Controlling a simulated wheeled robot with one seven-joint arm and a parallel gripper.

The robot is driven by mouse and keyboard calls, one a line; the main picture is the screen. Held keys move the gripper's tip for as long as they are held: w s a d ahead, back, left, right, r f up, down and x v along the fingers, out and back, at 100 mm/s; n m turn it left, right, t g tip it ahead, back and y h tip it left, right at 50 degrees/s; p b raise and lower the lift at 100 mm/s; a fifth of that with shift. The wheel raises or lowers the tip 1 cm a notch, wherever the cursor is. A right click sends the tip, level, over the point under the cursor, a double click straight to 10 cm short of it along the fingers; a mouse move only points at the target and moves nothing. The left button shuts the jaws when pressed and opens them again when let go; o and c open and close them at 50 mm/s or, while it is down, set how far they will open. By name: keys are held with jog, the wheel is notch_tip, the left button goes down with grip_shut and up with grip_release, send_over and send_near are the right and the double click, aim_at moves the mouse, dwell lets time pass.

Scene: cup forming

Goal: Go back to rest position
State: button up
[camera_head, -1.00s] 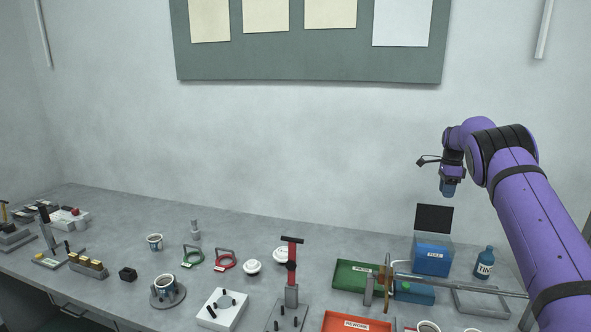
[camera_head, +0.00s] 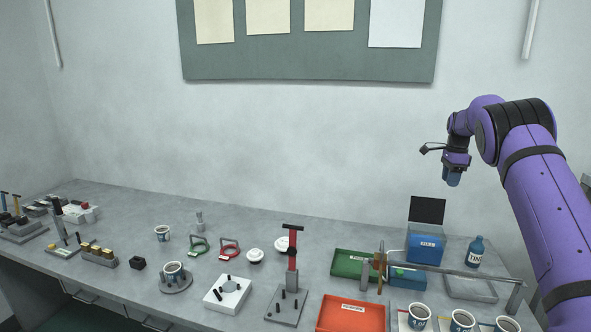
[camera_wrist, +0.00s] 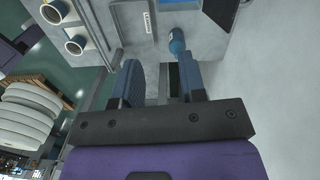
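My gripper (camera_head: 453,178) hangs at the end of my raised purple arm, above the right part of the bench and pointing down, with free air around it. In the wrist view its two blue fingers (camera_wrist: 160,80) are apart with nothing visible between them. The grey bench (camera_head: 120,222) lies below. A blue tin bottle (camera_head: 475,254) stands on it under the gripper and also shows beyond the fingertips in the wrist view (camera_wrist: 177,42).
A blue bin (camera_head: 424,247), a green tray (camera_head: 350,264) and an orange tray (camera_head: 345,318) sit on the bench's right side. Several cups stand at the front right edge, one of them here (camera_head: 461,321). The wall behind is bare below a board (camera_head: 300,66).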

jog(key=s+a+r+n+t, duration=0.1)
jog(key=s+a+r+n, duration=0.15)
jog(key=s+r, duration=0.35)
jog(key=s+a+r+n, duration=0.25)
jog(key=s+r, duration=0.25)
jog(key=r, duration=0.4)
jog(key=s+a+r+n+t, duration=0.1)
jog(key=s+a+r+n, duration=0.1)
jog(key=s+a+r, duration=0.35)
jog(key=s+a+r+n+t, duration=0.1)
jog(key=s+a+r+n, duration=0.15)
jog(key=s, duration=0.65)
jog(key=s+a+f+n, duration=0.2)
jog(key=s+n, duration=0.1)
jog(key=s, duration=0.7)
jog(key=s+a+f+n+t, duration=0.1)
jog(key=s+a+f+n, duration=0.1)
jog(key=s, duration=0.9)
jog(key=s+a+f+n+t, duration=0.1)
jog(key=s+a+f+n, duration=0.2)
jog(key=s, duration=0.7)
jog(key=a+n, duration=0.1)
jog(key=n, duration=0.1)
jog(key=shift+s+a+n, duration=0.2)
jog(key=shift+s+n, duration=0.05)
jog(key=shift+n, duration=0.1)
